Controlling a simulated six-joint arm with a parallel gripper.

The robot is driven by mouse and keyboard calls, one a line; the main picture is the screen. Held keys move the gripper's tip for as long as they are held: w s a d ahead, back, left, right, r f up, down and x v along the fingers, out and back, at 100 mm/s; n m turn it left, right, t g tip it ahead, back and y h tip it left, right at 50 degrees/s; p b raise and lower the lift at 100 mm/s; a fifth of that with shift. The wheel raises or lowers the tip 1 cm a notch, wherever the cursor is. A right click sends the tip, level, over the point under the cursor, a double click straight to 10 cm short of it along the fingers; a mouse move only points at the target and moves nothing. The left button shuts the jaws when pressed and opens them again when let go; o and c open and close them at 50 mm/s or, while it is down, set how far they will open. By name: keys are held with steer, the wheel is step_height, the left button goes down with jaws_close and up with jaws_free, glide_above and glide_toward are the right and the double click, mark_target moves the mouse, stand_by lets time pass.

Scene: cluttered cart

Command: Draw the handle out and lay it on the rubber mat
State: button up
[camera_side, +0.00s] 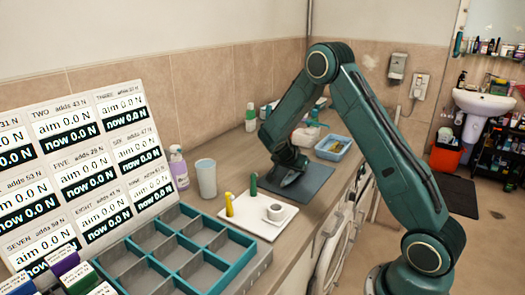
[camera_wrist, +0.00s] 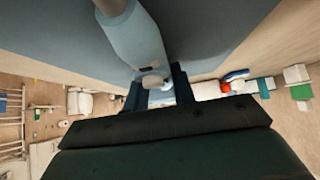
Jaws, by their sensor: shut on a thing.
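My gripper (camera_side: 289,178) is low over the dark rubber mat (camera_side: 318,182) on the counter in the side view. In the wrist view my gripper (camera_wrist: 156,79) has a finger on each side of a long pale blue thing (camera_wrist: 140,40), and is shut on it. I cannot tell surely whether this is the handle; in the side view my arm hides it. Left of the mat, a white board (camera_side: 262,228) bears an upright green peg-like piece (camera_side: 253,184), a yellow one (camera_side: 229,205) and a small white cup (camera_side: 275,212).
A teal-rimmed compartment tray (camera_side: 207,240) fills the front, before a panel of force readings (camera_side: 90,165). A tumbler (camera_side: 206,178) and a purple bottle (camera_side: 179,168) stand by the wall. A blue bin (camera_side: 332,149) sits behind the mat. The mat's right part is clear.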

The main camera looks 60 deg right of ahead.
steer(key=o, duration=1.1)
steer(key=shift+a+r, duration=0.1)
steer(key=v, duration=1.3)
steer(key=shift+a+r, duration=0.15)
steer(key=shift+r, duration=0.05)
steer(key=shift+r, duration=0.1)
